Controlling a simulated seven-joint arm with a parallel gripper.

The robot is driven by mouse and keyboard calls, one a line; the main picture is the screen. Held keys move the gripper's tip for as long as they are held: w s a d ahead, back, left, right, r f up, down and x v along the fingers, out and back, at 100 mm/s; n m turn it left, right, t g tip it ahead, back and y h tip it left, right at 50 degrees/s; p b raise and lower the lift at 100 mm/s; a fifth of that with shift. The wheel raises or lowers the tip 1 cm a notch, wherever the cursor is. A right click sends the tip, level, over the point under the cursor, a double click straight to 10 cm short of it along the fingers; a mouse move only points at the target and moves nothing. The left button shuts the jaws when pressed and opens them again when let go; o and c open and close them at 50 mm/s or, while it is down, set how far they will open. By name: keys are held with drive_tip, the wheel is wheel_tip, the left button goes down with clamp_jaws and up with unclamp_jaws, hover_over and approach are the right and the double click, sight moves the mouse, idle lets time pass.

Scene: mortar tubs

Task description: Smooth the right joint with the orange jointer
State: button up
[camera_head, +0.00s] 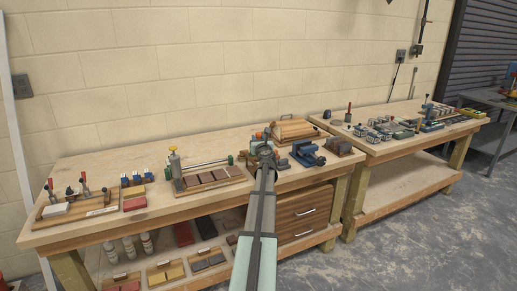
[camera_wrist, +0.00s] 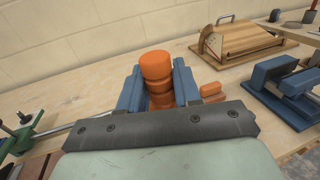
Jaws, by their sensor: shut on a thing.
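The orange jointer (camera_wrist: 157,75) has a rounded, ridged handle that stands up between the two blue fingers of my gripper (camera_wrist: 158,88) in the wrist view. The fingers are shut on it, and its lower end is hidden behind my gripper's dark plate. In the head view a small orange patch (camera_head: 267,130) shows by my gripper (camera_head: 262,146). A board with reddish-brown bricks (camera_head: 212,178) lies left of my gripper. The joints between the bricks are too small to read clearly, and my arm covers the area at its right.
A small orange block (camera_wrist: 212,92) sits just right of the fingers. A blue vise (camera_head: 307,153) and a wooden lidded box (camera_head: 297,130) stand to the right. A metal rod with green clamps (camera_wrist: 22,132) lies at left.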

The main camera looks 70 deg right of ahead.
wheel_tip(320, 180, up, 2)
drive_tip(key=shift+w+r, duration=0.1)
drive_tip(key=shift+r, duration=0.15)
drive_tip(key=w+a+f+m, duration=0.2)
drive_tip(key=w+a, duration=0.6)
drive_tip(key=shift+w+y, duration=0.2)
drive_tip(key=shift+y, duration=0.1)
drive_tip(key=shift+a+m, duration=0.1)
drive_tip(key=shift+m, duration=0.2)
drive_tip(key=shift+f, duration=0.1)
drive_tip(key=shift+f, duration=2.6)
drive_tip(key=shift+f, duration=0.4)
